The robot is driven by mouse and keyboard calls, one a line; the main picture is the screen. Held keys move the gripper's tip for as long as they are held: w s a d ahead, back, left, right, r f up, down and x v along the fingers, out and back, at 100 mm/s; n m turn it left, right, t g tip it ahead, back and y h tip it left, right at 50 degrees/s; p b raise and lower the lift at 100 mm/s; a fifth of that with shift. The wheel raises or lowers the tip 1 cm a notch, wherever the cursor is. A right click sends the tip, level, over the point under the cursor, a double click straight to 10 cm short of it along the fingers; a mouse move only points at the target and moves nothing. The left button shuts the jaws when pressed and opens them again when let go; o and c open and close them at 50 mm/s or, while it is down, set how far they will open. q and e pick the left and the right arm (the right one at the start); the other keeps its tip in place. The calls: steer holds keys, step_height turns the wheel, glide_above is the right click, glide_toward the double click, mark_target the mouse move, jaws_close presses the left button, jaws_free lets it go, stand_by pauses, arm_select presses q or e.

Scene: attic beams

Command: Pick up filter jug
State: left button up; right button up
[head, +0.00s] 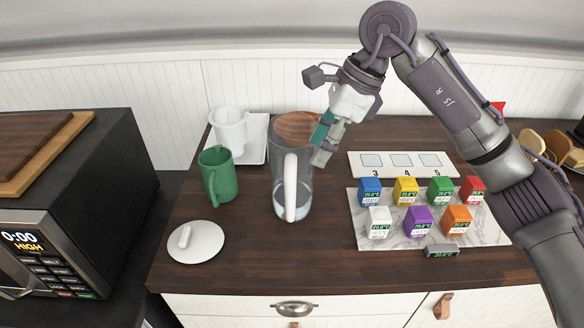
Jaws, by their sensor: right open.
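The filter jug (291,200) stands upright on the dark wooden counter, left of centre. It is a clear jug with a white handle facing me and a reddish-brown top part. Its white round lid (195,242) with a knob lies on the counter at the front left. My right gripper (322,143) is open at the jug's upper right side, with its fingers overlapping the rim in the picture. I cannot tell whether it touches the jug. My left gripper is not in view.
A green mug (218,175) stands left of the jug, and a white cup (230,131) sits on a white tray (256,127) behind. Several coloured cubes fill a marble board (400,241) at right, before a numbered panel (421,173). A microwave (75,200) is at far left.

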mark_target(293, 193)
steer(key=p+x, duration=0.1)
steer(key=x, duration=0.3)
steer(key=p+x, duration=0.1)
steer(key=x, duration=0.2)
steer(key=p+x, duration=0.2)
steer(key=x, duration=0.2)
steer(key=shift+s+a+f, duration=0.25)
steer(key=shift+s+f, duration=0.05)
steer(key=shift+s, duration=0.1)
steer(key=shift+a+f, duration=0.1)
steer(key=shift+f, duration=0.45)
jaws_close()
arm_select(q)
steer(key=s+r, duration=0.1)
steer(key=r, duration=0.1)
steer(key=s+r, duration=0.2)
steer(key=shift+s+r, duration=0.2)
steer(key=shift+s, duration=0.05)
arm_select(e)
steer(key=shift+w+r, duration=0.1)
steer(key=shift+r, duration=0.05)
